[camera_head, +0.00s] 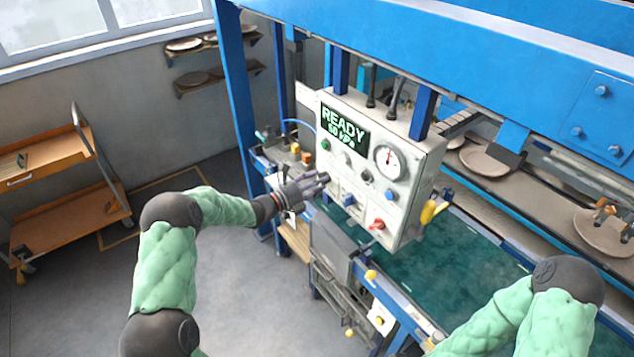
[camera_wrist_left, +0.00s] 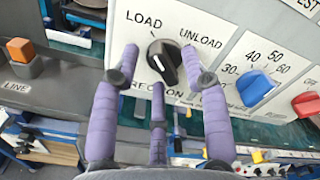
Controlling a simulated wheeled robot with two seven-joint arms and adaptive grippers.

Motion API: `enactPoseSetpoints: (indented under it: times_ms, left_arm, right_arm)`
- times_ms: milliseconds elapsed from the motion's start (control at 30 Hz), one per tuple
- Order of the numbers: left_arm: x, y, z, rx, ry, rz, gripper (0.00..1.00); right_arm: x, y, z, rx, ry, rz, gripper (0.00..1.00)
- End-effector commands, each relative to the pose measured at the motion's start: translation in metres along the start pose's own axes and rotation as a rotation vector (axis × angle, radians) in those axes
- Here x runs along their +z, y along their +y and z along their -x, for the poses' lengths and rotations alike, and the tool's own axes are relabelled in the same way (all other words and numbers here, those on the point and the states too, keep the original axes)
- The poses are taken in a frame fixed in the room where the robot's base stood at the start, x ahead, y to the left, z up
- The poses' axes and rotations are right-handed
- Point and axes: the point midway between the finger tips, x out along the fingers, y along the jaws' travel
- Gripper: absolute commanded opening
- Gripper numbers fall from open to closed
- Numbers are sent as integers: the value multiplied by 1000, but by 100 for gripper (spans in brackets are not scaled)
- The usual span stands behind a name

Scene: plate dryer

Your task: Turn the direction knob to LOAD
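The direction knob (camera_wrist_left: 164,62) is black with a white mark and sits on the white panel in the left wrist view. LOAD (camera_wrist_left: 144,21) is printed up and left of it, UNLOAD (camera_wrist_left: 201,39) to its right. I cannot tell exactly where the mark points. My left gripper (camera_wrist_left: 160,54) has purple padded fingers, spread open on either side of the knob, with no clear contact. In the head view my left gripper (camera_head: 322,184) is at the panel's lower left and hides the knob.
The control box (camera_head: 420,165) has a READY display (camera_head: 343,128), a gauge (camera_head: 389,161), a blue knob (camera_wrist_left: 254,88) and a red knob (camera_wrist_left: 306,103) right of the direction knob. An orange button (camera_wrist_left: 20,50) is at left. A green conveyor belt (camera_head: 450,265) runs below.

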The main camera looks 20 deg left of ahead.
Motion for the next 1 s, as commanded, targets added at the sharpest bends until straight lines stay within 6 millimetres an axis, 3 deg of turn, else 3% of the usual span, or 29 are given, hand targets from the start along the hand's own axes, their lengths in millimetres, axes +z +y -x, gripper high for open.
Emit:
enactPoseSetpoints:
  times_ms: [267, 700, 1000]
  left_arm:
    - [1, 1, 12, 2, 0, -1, 45]
    - [1, 1, 94, 3, -1, 0, 45]
    - [0, 1, 119, 1, 0, 1, 45]
  right_arm:
    - [0, 0, 0, 0, 0, 0, 40]
    - [0, 0, 0, 0, 0, 0, 40]
    - [0, 0, 0, 0, 0, 0, 40]
